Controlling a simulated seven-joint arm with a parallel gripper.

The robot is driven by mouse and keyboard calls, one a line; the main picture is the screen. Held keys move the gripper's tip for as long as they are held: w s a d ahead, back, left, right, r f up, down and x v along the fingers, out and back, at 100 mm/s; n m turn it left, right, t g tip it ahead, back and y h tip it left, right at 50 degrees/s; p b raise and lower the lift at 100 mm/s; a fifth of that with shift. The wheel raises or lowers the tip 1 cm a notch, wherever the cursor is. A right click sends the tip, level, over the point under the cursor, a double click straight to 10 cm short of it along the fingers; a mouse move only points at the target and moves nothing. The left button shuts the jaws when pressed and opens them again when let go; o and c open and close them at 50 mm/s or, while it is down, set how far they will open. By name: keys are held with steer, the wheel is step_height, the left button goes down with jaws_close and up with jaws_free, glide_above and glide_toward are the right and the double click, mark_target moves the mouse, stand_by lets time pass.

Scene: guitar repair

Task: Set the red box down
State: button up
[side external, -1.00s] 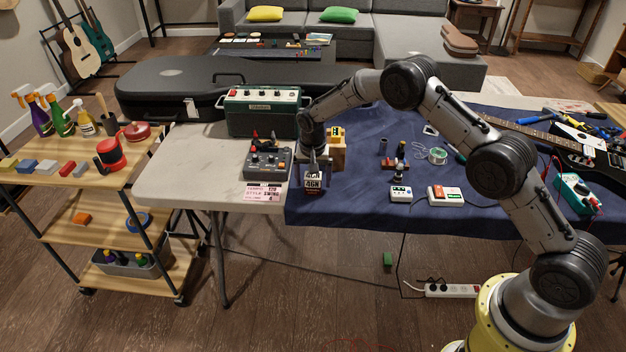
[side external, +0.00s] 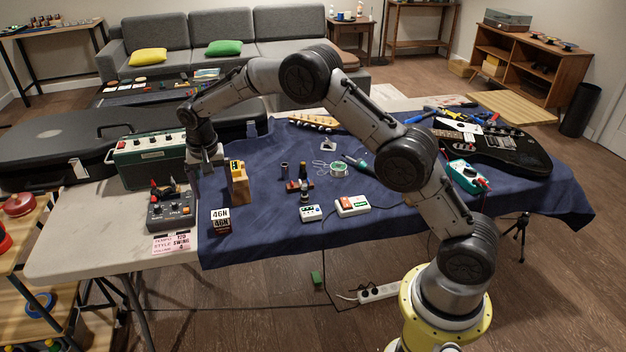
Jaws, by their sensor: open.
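The red box (side external: 221,221), with white panels marked "4GN" or similar, stands upright on the blue cloth (side external: 265,235), near its front left corner. My gripper (side external: 207,169) is open and empty. It is apart from the box, above and behind it in the picture, between the green amplifier and a small wooden block. The gap between the fingers is small in this view and partly hidden by the hand.
A grey pedal (side external: 170,208) and a pink card (side external: 171,243) lie left of the box. The green amplifier (side external: 150,160) stands behind the pedal. White pedals (side external: 352,206) lie to the right.

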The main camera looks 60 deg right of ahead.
steer(key=s+r+n+t, duration=0.2)
steer(key=s+r+n, duration=0.2)
steer(key=s+r, duration=1.35)
steer(key=s+n+t+y, duration=0.1)
steer(key=s+n, duration=0.4)
steer(key=s, duration=1.8)
steer(key=shift+s+a+t, duration=0.15)
steer(key=shift+s+t, duration=0.15)
steer(key=shift+t, duration=0.4)
